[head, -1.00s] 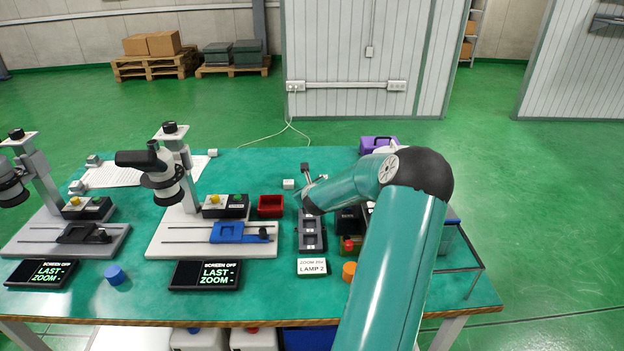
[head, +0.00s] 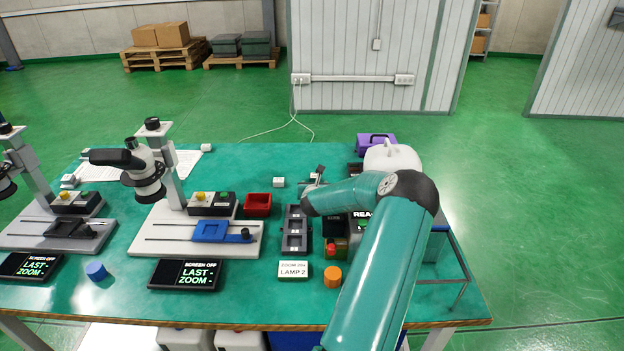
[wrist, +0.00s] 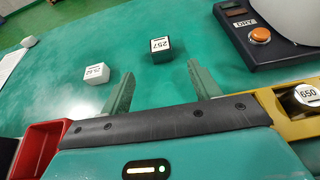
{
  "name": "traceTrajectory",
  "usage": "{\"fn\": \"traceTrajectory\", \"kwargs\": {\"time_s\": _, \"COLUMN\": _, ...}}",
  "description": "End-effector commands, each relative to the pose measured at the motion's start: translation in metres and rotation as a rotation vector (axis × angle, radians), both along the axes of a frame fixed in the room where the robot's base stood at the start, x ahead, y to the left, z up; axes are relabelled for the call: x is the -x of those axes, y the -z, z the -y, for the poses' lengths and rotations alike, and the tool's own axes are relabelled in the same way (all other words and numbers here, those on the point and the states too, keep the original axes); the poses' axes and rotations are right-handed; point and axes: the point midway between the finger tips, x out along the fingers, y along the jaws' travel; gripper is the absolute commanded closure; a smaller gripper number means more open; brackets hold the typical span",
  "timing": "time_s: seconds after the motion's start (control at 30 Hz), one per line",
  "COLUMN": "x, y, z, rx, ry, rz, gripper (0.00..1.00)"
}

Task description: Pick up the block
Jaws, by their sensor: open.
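A small dark block with a white top marked 257 (wrist: 160,49) stands on the green table in the wrist view. A white block with a printed label (wrist: 96,73) sits left of it and nearer. A small white block also shows in the head view (head: 278,182). My gripper (wrist: 161,70) is open, with nothing between its fingers. In the wrist view the 257 block appears beyond the fingertips, between their lines, and the white block is outside the left finger. In the head view my arm hides much of the gripper's surroundings.
A red bin (head: 257,204) and dark slotted tray (head: 295,232) stand left of my arm. A dark device with an orange button (wrist: 260,36) is at right in the wrist view, near a yellow holder (wrist: 283,108). Microscope stands (head: 200,237) fill the table's left.

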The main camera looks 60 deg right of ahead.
Motion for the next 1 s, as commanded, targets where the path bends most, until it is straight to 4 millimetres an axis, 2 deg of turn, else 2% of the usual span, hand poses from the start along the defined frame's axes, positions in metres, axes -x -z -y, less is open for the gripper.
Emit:
{"fn": "traceTrajectory", "kwargs": {"time_s": 0.3, "x": -0.022, "y": 0.021, "z": 0.046, "rx": 0.0, "ry": 0.0, "rz": -0.001, "gripper": 0.38}}
{"fn": "traceTrajectory", "kwargs": {"time_s": 0.57, "x": -0.029, "y": 0.028, "z": 0.061, "rx": 0.001, "ry": -0.003, "rz": -0.003, "gripper": 0.38}}
{"fn": "traceTrajectory", "kwargs": {"time_s": 1.0, "x": -0.048, "y": 0.044, "z": 0.101, "rx": 0.0, "ry": -0.005, "rz": -0.002, "gripper": 0.38}}
